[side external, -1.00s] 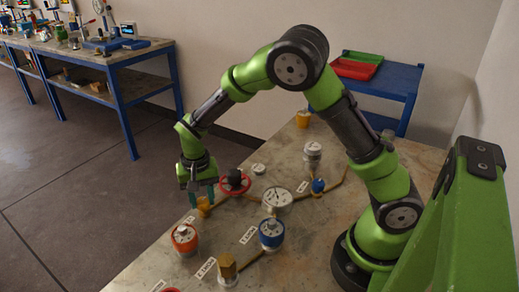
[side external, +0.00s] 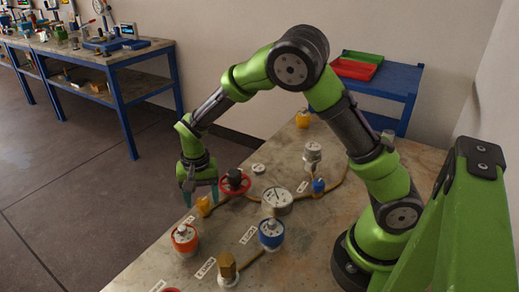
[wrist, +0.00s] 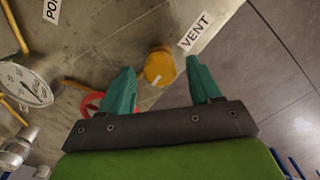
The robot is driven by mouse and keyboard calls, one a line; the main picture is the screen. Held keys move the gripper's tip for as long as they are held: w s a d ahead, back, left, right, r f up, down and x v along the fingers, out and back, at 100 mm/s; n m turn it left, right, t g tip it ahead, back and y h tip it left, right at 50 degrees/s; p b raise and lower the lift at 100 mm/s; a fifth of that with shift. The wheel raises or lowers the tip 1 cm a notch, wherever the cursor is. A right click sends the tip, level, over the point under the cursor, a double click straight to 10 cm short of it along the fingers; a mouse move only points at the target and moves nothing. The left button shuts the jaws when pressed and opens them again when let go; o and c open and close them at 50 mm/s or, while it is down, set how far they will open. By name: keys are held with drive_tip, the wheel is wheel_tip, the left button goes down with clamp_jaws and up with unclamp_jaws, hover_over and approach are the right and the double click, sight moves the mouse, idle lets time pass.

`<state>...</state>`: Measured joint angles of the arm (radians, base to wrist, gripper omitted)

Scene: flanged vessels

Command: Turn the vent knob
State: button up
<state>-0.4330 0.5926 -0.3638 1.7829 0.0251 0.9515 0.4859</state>
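The vent knob (wrist: 160,68) is yellow with a white mark on its side, and sits by the VENT label (wrist: 194,32). In the side external view the yellow knob (side external: 204,206) is near the bench's far-left edge. My gripper (wrist: 161,65) points down at it with its two teal fingers apart. In the wrist view the knob lies between the fingertips with a gap on each side. In the side external view the gripper (side external: 200,195) is just above and around the knob; I cannot tell whether a finger touches it.
A red handwheel (side external: 234,184) stands close to the right of the gripper. A pressure gauge (side external: 277,200), a red-ringed dial (side external: 185,239), a blue-ringed dial (side external: 271,234) and a brass fitting (side external: 227,267) stand on the bench. The bench edge is just past the vent knob.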

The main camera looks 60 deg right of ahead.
sight(202, 200)
wheel_tip(202, 200, up, 17)
idle(0.7)
drive_tip(key=shift+f, duration=0.1)
drive_tip(key=s+d+r+n+t+y, duration=0.1)
drive_tip(key=s+r+n+t, duration=0.1)
drive_tip(key=s, duration=0.7)
drive_tip(key=s+d+r+n+t+y, duration=0.1)
drive_tip(key=s+t, duration=0.4)
drive_tip(key=s, duration=0.5)
drive_tip(key=shift+d+r+n, duration=0.55)
drive_tip(key=shift+d+n, duration=0.05)
drive_tip(key=shift+n, duration=0.5)
